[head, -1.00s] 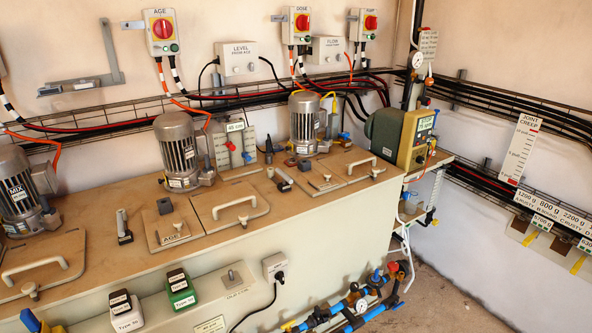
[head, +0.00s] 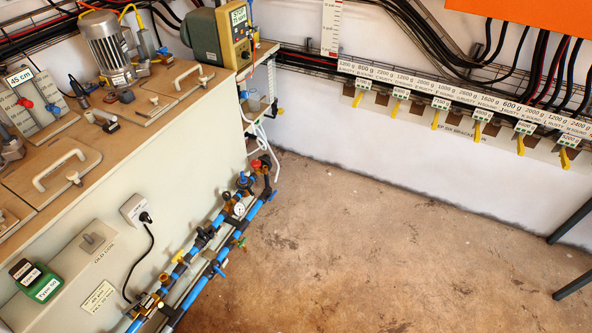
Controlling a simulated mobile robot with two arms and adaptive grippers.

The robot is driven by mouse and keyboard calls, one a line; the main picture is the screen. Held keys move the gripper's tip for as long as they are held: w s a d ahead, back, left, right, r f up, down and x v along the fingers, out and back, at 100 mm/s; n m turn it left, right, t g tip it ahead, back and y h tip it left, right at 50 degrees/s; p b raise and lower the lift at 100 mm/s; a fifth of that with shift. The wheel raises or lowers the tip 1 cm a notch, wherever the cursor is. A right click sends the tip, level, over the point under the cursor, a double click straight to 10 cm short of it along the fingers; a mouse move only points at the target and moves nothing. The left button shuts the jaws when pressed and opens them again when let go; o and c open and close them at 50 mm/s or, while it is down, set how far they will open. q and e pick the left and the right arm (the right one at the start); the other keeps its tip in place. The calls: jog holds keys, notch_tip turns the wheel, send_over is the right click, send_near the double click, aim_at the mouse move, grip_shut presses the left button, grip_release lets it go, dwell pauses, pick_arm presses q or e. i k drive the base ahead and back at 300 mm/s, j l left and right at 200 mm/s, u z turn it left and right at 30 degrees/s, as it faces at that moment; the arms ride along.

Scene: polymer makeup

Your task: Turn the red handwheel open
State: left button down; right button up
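A red handwheel-like part (head: 263,162) shows at the far upper end of the blue and black pipework (head: 215,262), low beside the end of the long tank. It is small, and I cannot tell how far open its valve is. Just in front of it are a pressure gauge (head: 239,209) and a blue-topped fitting (head: 245,180). Neither of my grippers is in view.
The long tank (head: 190,150) fills the left side, with a motor (head: 107,45) and a green-and-yellow pump (head: 218,38) on top. Brown floor (head: 350,250) is open right of the pipes. Labelled yellow-handled hooks (head: 478,130) line the wall. Dark bars (head: 572,222) stand at the right edge.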

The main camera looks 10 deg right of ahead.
aim_at(255, 164)
jog(key=i+l+u, duration=0.15)
jog(key=i+u, duration=0.15)
jog(key=u, duration=0.15)
jog(key=i+l+u, duration=0.25)
jog(key=u, duration=0.25)
